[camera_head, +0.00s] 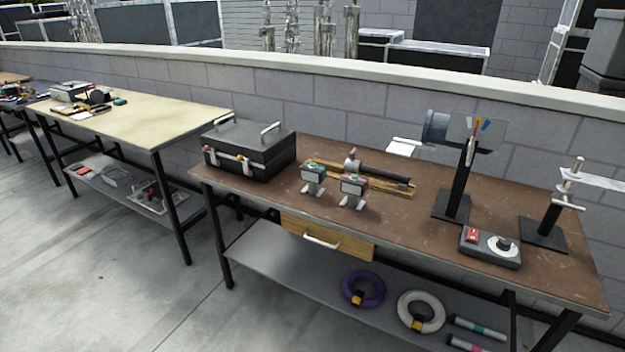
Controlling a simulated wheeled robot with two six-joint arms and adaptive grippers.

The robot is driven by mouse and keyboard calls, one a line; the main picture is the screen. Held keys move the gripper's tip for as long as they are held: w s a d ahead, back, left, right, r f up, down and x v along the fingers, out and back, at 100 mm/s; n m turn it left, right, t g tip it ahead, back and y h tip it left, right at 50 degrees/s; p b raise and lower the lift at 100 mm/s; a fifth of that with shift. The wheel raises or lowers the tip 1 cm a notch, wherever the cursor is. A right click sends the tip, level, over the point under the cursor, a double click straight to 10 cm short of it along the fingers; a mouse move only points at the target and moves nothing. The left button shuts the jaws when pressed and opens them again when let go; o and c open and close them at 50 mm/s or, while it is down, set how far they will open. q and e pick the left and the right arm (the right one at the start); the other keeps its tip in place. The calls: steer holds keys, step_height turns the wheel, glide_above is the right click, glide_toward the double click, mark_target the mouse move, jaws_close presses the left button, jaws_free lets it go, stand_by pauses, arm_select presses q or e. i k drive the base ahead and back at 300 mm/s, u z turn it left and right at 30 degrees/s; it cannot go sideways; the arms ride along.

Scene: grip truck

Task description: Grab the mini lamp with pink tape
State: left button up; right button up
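Two mini lamps stand upright side by side near the front edge of the brown workbench (395,222). The right one (354,187) has a pinkish strip along its top. The left one (313,174) looks teal or green on top; the markings are small and hard to read. Both have pale fronts and small light feet. Neither of my grippers is in the head view, and nothing touches the lamps.
A black toolbox (250,155) stands left of the lamps, and a wooden board (335,172) with a dark tube lies behind them. A control box (490,247) and stands occupy the right. Bench space is clear right of the lamps. Rings (363,289) lie below.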

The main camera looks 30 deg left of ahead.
mark_target(354, 189)
steer(key=z, duration=0.45)
steer(key=i, duration=0.7)
steer(key=z, duration=0.25)
